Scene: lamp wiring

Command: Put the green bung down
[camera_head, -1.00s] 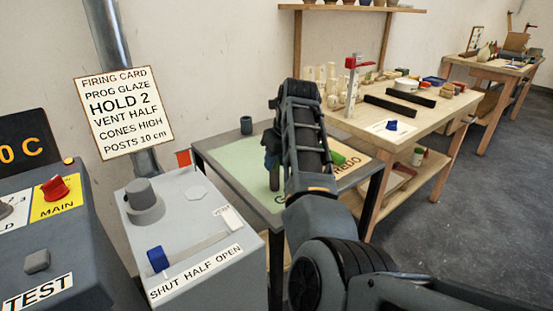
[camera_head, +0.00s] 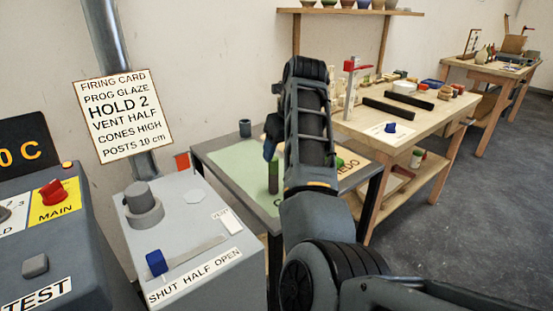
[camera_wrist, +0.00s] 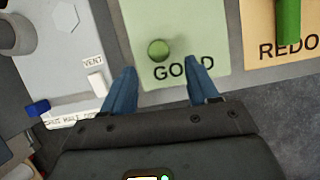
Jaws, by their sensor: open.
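The green bung (camera_wrist: 159,50) stands upright on the pale green GOOD area (camera_wrist: 190,20) of the small table, seen from above in the wrist view. In the head view the bung (camera_head: 273,177) shows as a dark green upright cylinder just left of my arm. My gripper (camera_wrist: 165,80) is open and empty, its two blue fingers apart, with the bung ahead of the gap between them and not touching either. In the head view my forearm hides part of the table and the fingers show only partly.
Another green piece (camera_wrist: 288,22) is on the tan REDO area (camera_wrist: 255,45). A dark grey cup (camera_head: 245,127) stands at the table's back corner. The grey vent box (camera_head: 200,262) with a blue slider (camera_head: 157,262) is close on the left.

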